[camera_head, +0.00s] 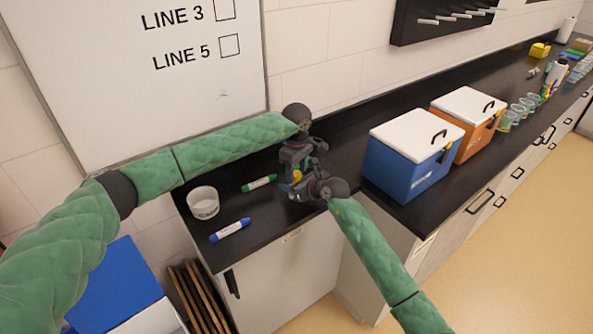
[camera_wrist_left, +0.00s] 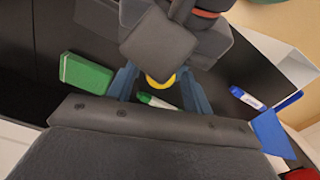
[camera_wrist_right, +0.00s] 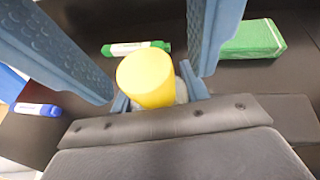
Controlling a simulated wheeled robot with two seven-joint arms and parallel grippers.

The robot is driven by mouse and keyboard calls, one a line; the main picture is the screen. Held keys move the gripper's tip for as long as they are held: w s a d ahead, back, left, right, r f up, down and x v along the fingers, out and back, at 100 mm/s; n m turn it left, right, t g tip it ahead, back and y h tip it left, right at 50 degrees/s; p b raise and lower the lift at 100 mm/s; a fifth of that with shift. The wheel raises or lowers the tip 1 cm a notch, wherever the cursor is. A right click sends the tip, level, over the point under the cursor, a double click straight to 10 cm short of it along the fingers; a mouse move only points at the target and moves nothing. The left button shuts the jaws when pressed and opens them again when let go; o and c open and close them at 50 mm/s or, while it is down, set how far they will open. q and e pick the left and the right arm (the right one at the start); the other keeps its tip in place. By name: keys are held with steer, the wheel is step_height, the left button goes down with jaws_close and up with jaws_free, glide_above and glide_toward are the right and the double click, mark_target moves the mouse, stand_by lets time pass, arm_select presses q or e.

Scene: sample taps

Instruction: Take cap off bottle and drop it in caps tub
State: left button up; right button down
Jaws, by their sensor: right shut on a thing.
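The bottle's yellow cap (camera_head: 297,176) shows between my two grippers in the head view. In the right wrist view the cap (camera_wrist_right: 147,77) is large and close, with a little of the pale bottle (camera_wrist_right: 181,91) beside it. My right gripper (camera_wrist_right: 160,98) is shut on the bottle below the cap. My left gripper (camera_wrist_left: 159,88) is open, its blue fingers on either side of the cap with gaps. The cap also shows in the left wrist view (camera_wrist_left: 160,80). Most of the bottle is hidden. The white caps tub (camera_head: 203,204) stands on the counter at left.
A green marker (camera_head: 259,183) and a blue marker (camera_head: 230,230) lie near the tub. A green box (camera_wrist_right: 255,40) lies close to the grippers. A blue cooler (camera_head: 405,165) and an orange cooler (camera_head: 470,140) stand to the right. The whiteboard (camera_head: 120,90) rises behind.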

arm_select(q)
steer(key=shift+r, duration=0.1)
steer(key=shift+r, duration=2.15)
arm_select(e)
steer(key=c, duration=0.7)
jaws_free()
steer(key=shift+o, duration=0.2)
